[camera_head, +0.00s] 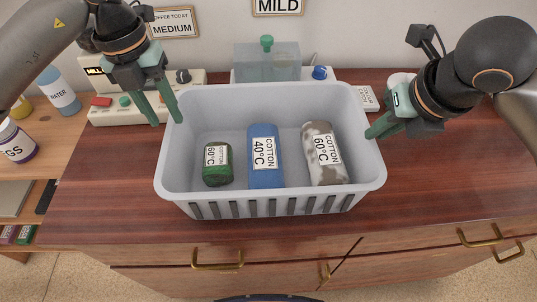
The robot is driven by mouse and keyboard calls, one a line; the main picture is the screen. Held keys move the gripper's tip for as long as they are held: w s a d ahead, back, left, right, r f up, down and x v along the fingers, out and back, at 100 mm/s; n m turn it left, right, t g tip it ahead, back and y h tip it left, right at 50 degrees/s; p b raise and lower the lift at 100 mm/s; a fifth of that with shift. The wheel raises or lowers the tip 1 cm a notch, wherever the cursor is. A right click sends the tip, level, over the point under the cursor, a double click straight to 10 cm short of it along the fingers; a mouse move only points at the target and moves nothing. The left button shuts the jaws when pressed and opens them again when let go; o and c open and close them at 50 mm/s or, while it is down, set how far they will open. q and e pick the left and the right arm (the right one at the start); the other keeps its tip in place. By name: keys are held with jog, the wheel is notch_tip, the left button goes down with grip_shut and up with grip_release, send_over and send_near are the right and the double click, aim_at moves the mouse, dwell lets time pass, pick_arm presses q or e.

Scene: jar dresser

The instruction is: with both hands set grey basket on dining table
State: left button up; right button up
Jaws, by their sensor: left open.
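The grey basket (272,206) stands upright on the reddish-brown wooden dresser top. It holds a green roll (216,172), a blue roll (265,177) and a grey-white mottled roll (327,172), each with a white cotton label. My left gripper (167,120) is open and points down at the basket's left rim, close to it. Whether it touches the rim is unclear. My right gripper (371,132) is at the basket's right rim, its fingertips close to the wall. Its fingers overlap in this view, so its opening is hidden. No dining table is recognisable in view.
Behind the basket stand a cream appliance (110,112) with knobs and a clear tank (267,62). A white labelled box (366,98) lies behind the right rim. Shelves on the left hold a blue water bottle (59,90) and other jars. The dresser top is clear at front right.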

aim_at(183, 147)
pick_arm(q)
jog(key=f, duration=0.7)
jog(key=d+f, duration=0.1)
jog(key=f, duration=0.2)
jog(key=shift+w+f, duration=0.1)
jog(key=shift+f, duration=0.15)
pick_arm(e)
jog(key=x, duration=1)
jog(key=shift+w+a+f, duration=0.1)
jog(key=shift+w+f, duration=0.1)
jog(key=shift+f, duration=0.1)
pick_arm(q)
jog(key=shift+c, duration=1.4)
pick_arm(e)
grip_shut()
pick_arm(q)
grip_shut()
jog(key=shift+r, duration=0.1)
pick_arm(e)
jog(key=shift+r, duration=0.15)
